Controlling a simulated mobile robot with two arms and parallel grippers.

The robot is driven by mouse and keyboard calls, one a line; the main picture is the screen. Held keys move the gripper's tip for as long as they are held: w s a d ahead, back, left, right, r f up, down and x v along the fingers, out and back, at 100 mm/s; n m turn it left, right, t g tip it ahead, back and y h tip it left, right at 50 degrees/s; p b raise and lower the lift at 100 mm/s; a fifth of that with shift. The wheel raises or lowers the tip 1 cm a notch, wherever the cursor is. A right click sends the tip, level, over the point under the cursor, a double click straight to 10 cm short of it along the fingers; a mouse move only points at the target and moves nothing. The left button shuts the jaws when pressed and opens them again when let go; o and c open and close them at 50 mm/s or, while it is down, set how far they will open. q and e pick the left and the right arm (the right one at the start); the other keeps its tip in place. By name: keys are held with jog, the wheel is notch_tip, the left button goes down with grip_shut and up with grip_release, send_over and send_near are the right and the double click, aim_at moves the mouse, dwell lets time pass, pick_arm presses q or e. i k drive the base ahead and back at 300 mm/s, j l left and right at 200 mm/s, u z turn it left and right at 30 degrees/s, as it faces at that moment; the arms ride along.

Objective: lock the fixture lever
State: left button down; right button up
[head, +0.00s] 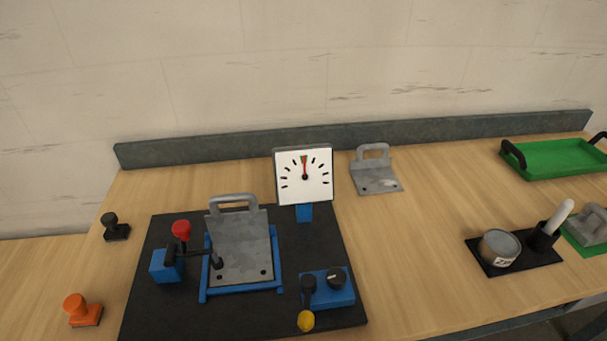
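The fixture is a blue frame (240,290) on a black base board (150,312). A grey metal plate (240,245) with a loop handle at its top lies in the frame. The fixture lever (181,232) has a red knob and stands up at the plate's left, by a blue block (166,266). A black clamp arm (198,253) reaches from the block to the plate's left edge, with its dark tip (217,263) over the plate. I cannot tell whether the tip touches the plate. Neither of my grippers shows.
A blue box (327,290) with a black knob and yellow-ended lever (306,319) sits front right. Black (116,228) and orange (84,310) knobbed pieces stand left. Another handled plate (376,178), a tin (498,248) and green tray (555,160) are right.

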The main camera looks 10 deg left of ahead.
aim_at(309, 282)
jog(key=u, duration=0.5)
jog(key=l+u, duration=0.8)
jog(key=k+l+u, duration=0.15)
jog(key=l+u, duration=0.25)
jog(key=k+l, duration=0.1)
jog(key=l, duration=0.25)
jog(key=k+l+u, duration=0.1)
jog(key=l, duration=0.2)
jog(key=k+l, duration=0.15)
jog(key=l, duration=0.2)
jog(key=k+l, duration=0.15)
jog(key=l, duration=0.15)
jog(key=u, duration=0.05)
